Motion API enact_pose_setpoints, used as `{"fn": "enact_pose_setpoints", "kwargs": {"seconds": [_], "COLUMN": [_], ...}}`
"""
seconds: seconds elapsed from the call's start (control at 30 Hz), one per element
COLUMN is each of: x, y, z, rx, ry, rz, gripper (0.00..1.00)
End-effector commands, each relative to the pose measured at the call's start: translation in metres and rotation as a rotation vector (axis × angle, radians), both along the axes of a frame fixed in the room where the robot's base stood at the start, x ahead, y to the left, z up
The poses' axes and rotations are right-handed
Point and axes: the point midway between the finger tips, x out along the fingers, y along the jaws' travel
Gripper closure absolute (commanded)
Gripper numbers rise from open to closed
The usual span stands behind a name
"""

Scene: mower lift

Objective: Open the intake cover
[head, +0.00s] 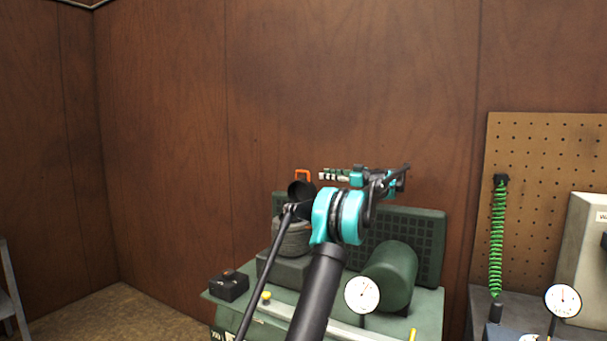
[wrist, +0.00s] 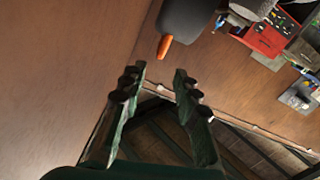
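The intake cover (head: 300,192) looks like a dark round piece on top of the green machine, with an orange handle (head: 303,173) above it. In the wrist view the orange handle (wrist: 165,46) sticks out from a dark grey body (wrist: 190,18), just beyond the fingertips. My gripper (head: 323,176) is right of the handle in the head view, its fingers pointing left. In the wrist view my gripper (wrist: 158,70) is open, with nothing between its fingers. The handle appears apart from both fingers. My arm hides part of the machine.
The green machine (head: 428,310) carries a green cylinder (head: 392,272), a white dial (head: 362,294) and a small black box (head: 229,284). A wooden wall (head: 350,80) stands behind. A pegboard (head: 550,160) with a green coiled hose (head: 497,240) is at right.

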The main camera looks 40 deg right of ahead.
Motion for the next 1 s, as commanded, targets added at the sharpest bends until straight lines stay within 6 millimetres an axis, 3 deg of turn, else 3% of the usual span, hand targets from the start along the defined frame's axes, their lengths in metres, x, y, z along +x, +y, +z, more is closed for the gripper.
{"fn": "enact_pose_setpoints", "kwargs": {"seconds": [0.3, 0.5, 0.7, 1.0], "x": [0.060, 0.089, 0.103, 0.105], "y": [0.025, 0.036, 0.042, 0.043], "z": [0.000, 0.000, 0.000, 0.000], "rx": [0.000, 0.000, 0.000, 0.000], "ry": [0.000, 0.001, 0.001, 0.001], "rz": [0.002, 0.001, 0.000, -0.001], "gripper": [0.69, 0.69, 0.69, 0.69]}}
